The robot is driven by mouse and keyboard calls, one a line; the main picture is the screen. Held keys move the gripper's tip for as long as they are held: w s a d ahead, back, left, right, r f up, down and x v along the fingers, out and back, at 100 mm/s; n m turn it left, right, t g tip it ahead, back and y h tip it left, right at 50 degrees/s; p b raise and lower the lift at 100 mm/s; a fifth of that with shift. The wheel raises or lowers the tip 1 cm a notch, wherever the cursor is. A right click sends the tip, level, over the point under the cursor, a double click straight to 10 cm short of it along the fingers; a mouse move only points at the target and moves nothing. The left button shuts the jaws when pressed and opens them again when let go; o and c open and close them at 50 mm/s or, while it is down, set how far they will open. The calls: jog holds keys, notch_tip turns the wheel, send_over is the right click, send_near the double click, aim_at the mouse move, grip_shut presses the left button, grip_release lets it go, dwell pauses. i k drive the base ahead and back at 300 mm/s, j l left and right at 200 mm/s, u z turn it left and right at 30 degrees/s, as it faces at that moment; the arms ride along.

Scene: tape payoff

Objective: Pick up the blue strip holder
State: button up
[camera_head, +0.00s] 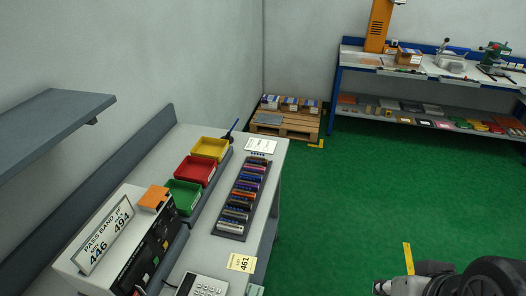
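A dark rack (226,236) lies on the grey bench and holds a row of several small bar-shaped pieces in brown, black, blue, purple and orange tones. Some pieces in the row (241,198) look blue, but they are too small to tell which one is the blue strip holder. A dark and grey part of my arm shows at the bottom right corner, over the green floor and well apart from the rack. My gripper's fingertips cannot be made out, and nothing is seen held.
Yellow (210,148), red (195,170) and green (183,196) bins stand left of the rack. A sign reading PASS BAND 446 494 (105,236) stands on a box. A shelf (50,125) overhangs at left.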

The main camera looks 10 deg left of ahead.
aim_at(259, 179)
jog(key=i+u, duration=0.5)
jog(key=i+l+u, duration=0.25)
jog(key=u, duration=0.25)
jog(key=i+l+u, duration=0.65)
jog(key=l+u, duration=0.35)
jog(key=i+l+u, duration=0.2)
jog(key=l+u, duration=0.8)
jog(key=i+l, duration=0.05)
